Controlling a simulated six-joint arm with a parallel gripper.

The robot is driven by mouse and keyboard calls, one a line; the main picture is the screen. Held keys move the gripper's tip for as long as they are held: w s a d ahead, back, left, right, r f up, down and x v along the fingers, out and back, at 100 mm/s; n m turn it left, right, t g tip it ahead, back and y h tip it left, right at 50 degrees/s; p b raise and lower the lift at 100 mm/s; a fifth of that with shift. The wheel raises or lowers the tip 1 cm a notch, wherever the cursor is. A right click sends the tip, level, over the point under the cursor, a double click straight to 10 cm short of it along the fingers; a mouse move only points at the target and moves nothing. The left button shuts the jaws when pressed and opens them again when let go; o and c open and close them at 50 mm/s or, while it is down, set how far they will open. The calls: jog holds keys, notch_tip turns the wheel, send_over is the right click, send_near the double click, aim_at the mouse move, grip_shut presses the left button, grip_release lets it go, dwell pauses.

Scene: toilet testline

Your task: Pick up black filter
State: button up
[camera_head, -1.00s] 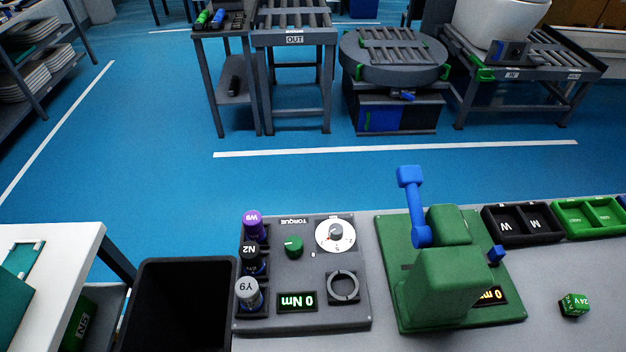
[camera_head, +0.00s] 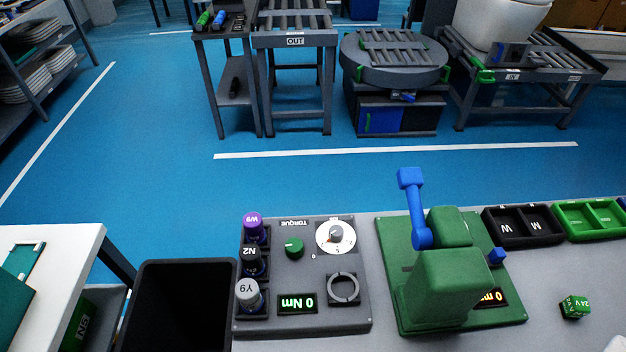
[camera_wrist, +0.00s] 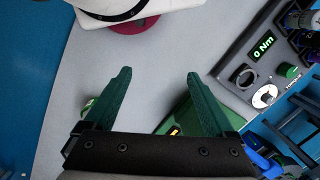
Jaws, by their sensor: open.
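No object is clearly recognisable as a black filter. The nearest match is a black-topped cylinder marked N2 (camera_head: 252,253), standing in the middle of three holders at the left edge of the torque panel. A purple-topped one marked W9 (camera_head: 253,221) is behind it, and a grey-topped one marked Y9 (camera_head: 248,293) is in front. My gripper (camera_wrist: 159,73) shows in the wrist view with its two green fingers wide apart and nothing between them. It is over the bare grey bench, away from the cylinders. In the head view the gripper is not seen.
The torque panel (camera_head: 320,262) has a dial, a ring and a display reading 0 Nm. A green press (camera_head: 445,290) with a blue lever stands beside it. Black trays (camera_head: 520,238), a green 24 V cube (camera_head: 574,307) and a black bin (camera_head: 180,262) are nearby.

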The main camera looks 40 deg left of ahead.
jog(key=w+a+f+n+t+h, duration=0.15)
jog(key=w+a+n+h, duration=0.6)
jog(key=n, duration=0.85)
jog(key=n+t+y, duration=0.9)
jog(key=n+t, duration=0.4)
jog(key=n, duration=1.2)
send_near(247, 254)
jog(key=x, duration=1)
jog(key=shift+w+a+f, duration=0.1)
jog(key=shift+w+f, duration=0.1)
jog(key=shift+w, duration=0.15)
grip_shut()
